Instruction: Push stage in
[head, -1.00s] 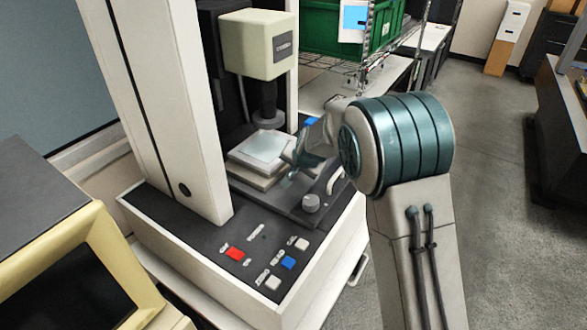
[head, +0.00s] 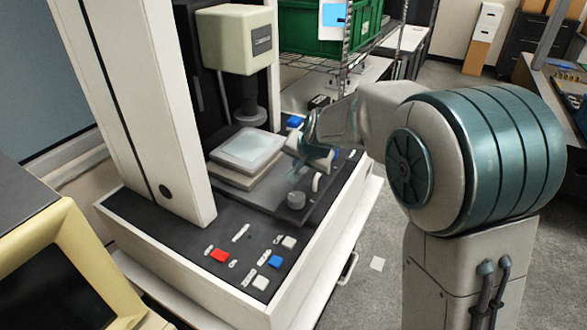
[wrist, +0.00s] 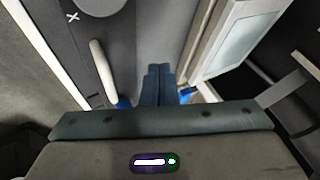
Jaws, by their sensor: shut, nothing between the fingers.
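The stage is a pale plate with a glassy top (head: 247,151) on the dark bed of the white measuring machine, below its probe head (head: 234,40). My gripper (head: 300,173) is low over the bed at the stage's right side, near a white curved handle (head: 317,184). In the wrist view its blue-grey fingers (wrist: 157,80) are together and empty, between the handle (wrist: 102,70) and the stage's edge (wrist: 243,48). The wrist view shows a gap between the fingers and the stage. Contact with the bed cannot be told.
A grey knob (head: 296,200) stands in front of the handle. Red (head: 219,255), blue and white buttons line the front panel. The machine's white column (head: 140,110) rises left of the stage. A wire rack with a green bin (head: 310,28) stands behind. Floor is open at right.

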